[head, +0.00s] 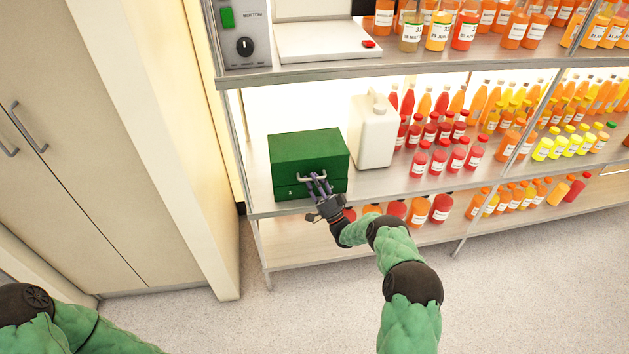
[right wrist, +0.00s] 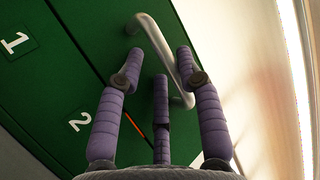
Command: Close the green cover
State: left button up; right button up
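A green box (head: 296,160) with a green cover stands on the middle shelf at its left end. The cover looks down, with a dark seam below it; whether it is fully shut I cannot tell. A metal bar handle (right wrist: 164,48) is on the cover's front. My right gripper (head: 316,181) is at the box front by this handle. In the right wrist view its purple fingers (right wrist: 158,66) are spread, with the handle passing between and just beyond their tips. Contact is unclear. My left gripper is out of view.
A white jug (head: 372,132) stands just right of the box, with rows of red and orange bottles beyond it. More bottles stand on the shelf below. A tall beige cabinet (head: 110,130) is at the left. The floor (head: 300,310) in front is clear.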

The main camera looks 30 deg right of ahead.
jog(key=shift+a+f, duration=0.15)
jog(key=shift+s+f, duration=0.15)
jog(key=shift+f, duration=0.1)
jog(key=v, duration=1.1)
jog(key=shift+s+d, duration=0.15)
jog(key=shift+d, duration=0.1)
jog(key=shift+s, duration=0.1)
